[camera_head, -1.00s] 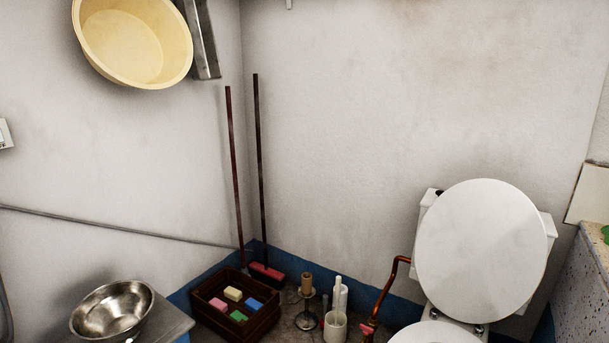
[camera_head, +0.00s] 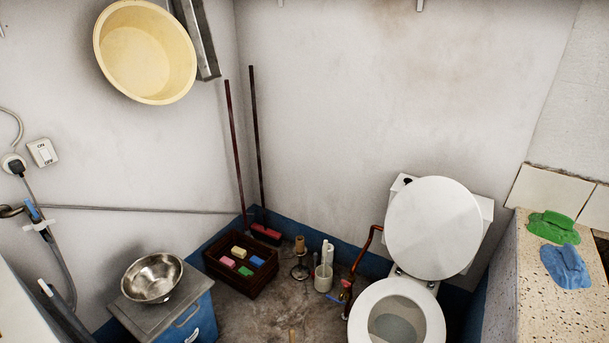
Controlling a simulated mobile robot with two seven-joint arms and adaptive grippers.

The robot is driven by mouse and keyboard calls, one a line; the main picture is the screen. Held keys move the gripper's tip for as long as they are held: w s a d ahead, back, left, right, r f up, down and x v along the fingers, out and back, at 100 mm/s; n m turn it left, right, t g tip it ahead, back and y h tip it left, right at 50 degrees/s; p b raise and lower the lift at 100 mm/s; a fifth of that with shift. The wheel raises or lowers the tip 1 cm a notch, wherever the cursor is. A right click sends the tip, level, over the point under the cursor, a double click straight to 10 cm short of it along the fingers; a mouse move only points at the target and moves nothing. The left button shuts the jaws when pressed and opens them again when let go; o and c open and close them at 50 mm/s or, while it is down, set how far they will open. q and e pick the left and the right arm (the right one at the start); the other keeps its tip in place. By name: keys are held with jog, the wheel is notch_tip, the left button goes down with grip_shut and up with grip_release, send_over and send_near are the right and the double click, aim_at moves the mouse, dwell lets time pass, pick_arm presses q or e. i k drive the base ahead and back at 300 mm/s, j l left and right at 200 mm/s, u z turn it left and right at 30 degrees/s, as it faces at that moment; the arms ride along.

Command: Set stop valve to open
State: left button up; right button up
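A copper pipe (camera_head: 365,252) runs down from the toilet cistern on its left side to a small valve (camera_head: 346,291) with a reddish handle, low near the floor. The valve is small in view, and I cannot tell how its handle is set. A blue lever-like handle (camera_head: 33,208) also shows on a pipe fitting at the left wall; I cannot tell which of the two is the stop valve. Neither of my grippers is in view.
The white toilet (camera_head: 398,310) has its lid up. Left of the valve stand a brush holder (camera_head: 323,278), a paper-roll stand (camera_head: 300,262) and a crate of soaps (camera_head: 238,284). A blue cabinet (camera_head: 190,318) carries a metal bowl (camera_head: 152,277). A speckled trough (camera_head: 508,290) stands right. Some floor (camera_head: 265,318) is clear.

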aim_at(344, 302)
jog(key=i+l, duration=0.15)
jog(key=i, duration=0.55)
jog(key=z, duration=0.45)
jog(key=i+z, duration=0.1)
jog(key=z, duration=0.8)
jog(key=i+j+z, duration=0.1)
jog(key=z, duration=0.35)
